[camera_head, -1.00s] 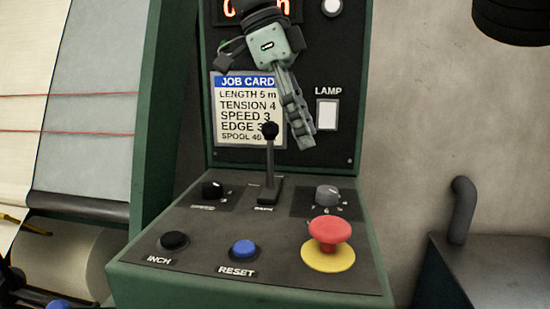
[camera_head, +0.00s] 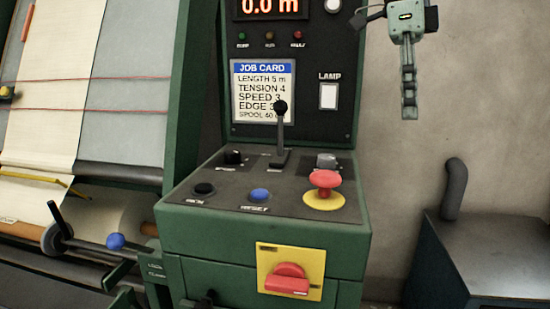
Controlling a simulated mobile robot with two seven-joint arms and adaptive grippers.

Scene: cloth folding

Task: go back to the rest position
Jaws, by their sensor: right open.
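My right gripper (camera_head: 409,108) hangs at the upper right, in front of the bare grey wall (camera_head: 500,120) and to the right of the control panel. Its fingers point down and show nearly edge-on, one behind the other. I see nothing held in it, and it appears apart from the panel. My left gripper is out of the picture.
The green control console (camera_head: 265,235) carries a lever (camera_head: 280,128), a red mushroom button (camera_head: 324,180), a blue button (camera_head: 260,195) and a red switch (camera_head: 288,279). A cloth machine (camera_head: 120,90) stands left. A dark cabinet (camera_head: 490,250) with a pipe (camera_head: 453,188) stands right.

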